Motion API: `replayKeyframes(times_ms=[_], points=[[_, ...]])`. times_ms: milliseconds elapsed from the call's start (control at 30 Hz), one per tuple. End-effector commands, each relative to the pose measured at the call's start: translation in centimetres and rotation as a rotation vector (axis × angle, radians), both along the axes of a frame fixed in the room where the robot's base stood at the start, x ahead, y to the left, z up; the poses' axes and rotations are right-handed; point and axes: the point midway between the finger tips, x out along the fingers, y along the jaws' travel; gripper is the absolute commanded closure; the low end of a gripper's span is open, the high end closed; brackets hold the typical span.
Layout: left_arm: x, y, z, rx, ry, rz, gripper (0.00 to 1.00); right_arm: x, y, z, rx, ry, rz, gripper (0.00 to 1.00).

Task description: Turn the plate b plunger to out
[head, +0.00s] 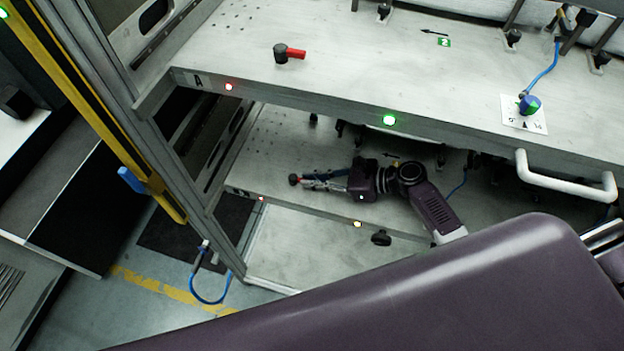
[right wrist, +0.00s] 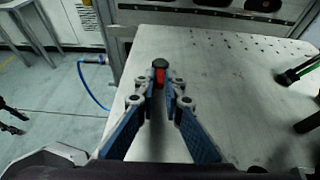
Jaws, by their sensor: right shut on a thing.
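The plate b plunger (head: 294,180) stands on the lower plate (head: 262,150), near its left end. It has a black knob and a short red handle. My right gripper (head: 308,181) reaches in from the right under the upper plate, with its fingers closed around the red handle. In the right wrist view the plunger's black top and red handle (right wrist: 160,75) show between the tips of the blue-padded fingers (right wrist: 165,92). The fingers hide part of the handle, and its exact turn is hard to read. My left gripper is out of view.
The upper plate (head: 350,60), marked A, overhangs my right arm and carries a similar black plunger with a red handle (head: 285,54). A white handle (head: 566,185) sticks out from its front edge. A frame post stands left. A blue hose (head: 205,290) hangs low at left.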

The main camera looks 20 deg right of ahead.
Motion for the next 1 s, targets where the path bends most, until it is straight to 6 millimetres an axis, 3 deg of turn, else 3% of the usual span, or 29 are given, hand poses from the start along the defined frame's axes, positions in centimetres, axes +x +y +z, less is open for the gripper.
replayKeyframes(times_ms=[700, 1000], points=[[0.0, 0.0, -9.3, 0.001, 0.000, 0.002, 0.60, 2.7, -0.9, -0.5, 0.001, -0.005, 0.476, 1.00], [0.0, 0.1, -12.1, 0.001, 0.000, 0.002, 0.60, 3.3, -0.8, -0.3, 0.001, -0.003, 0.616, 1.00]])
